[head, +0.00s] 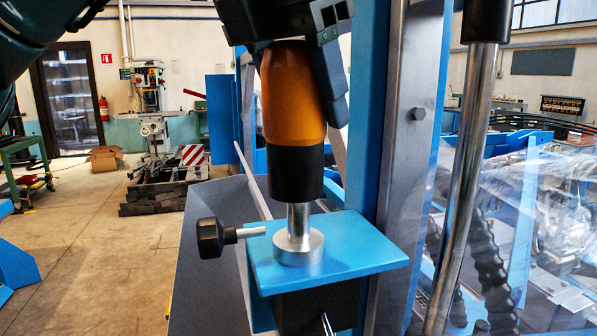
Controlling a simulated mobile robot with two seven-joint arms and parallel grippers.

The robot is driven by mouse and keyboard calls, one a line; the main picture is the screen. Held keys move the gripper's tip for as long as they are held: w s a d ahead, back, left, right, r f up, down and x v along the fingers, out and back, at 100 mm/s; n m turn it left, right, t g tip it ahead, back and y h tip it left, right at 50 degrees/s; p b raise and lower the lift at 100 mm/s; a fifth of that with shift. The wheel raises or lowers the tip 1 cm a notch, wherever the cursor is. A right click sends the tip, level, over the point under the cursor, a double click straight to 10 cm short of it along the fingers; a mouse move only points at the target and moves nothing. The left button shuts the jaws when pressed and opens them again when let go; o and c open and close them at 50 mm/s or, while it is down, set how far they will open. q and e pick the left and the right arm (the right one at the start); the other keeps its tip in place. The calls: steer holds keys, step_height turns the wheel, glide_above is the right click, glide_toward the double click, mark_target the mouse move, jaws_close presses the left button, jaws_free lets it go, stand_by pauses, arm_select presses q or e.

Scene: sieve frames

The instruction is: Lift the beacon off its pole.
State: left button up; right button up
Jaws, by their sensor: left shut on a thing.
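The beacon (292,95) has an orange dome and a black lower sleeve. It stands upright over the silver pole (298,222), whose round foot rests on a blue plate (345,254). A stretch of bare pole shows between the black sleeve and the foot. My left gripper (298,62) comes from above and is shut on the beacon's upper part, with a dark finger along its right side. Whether the pole's top is still inside the sleeve is hidden. My right gripper is not in view.
A black knob (210,238) on a rod sticks out left of the pole's foot. A blue and grey upright (395,150) stands close on the right, with a chrome post (462,190) and a clear panel beyond. Open floor lies at the left.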

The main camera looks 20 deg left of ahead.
arm_select(q)
steer(key=shift+r, duration=0.15)
steer(key=shift+r+p, duration=0.85)
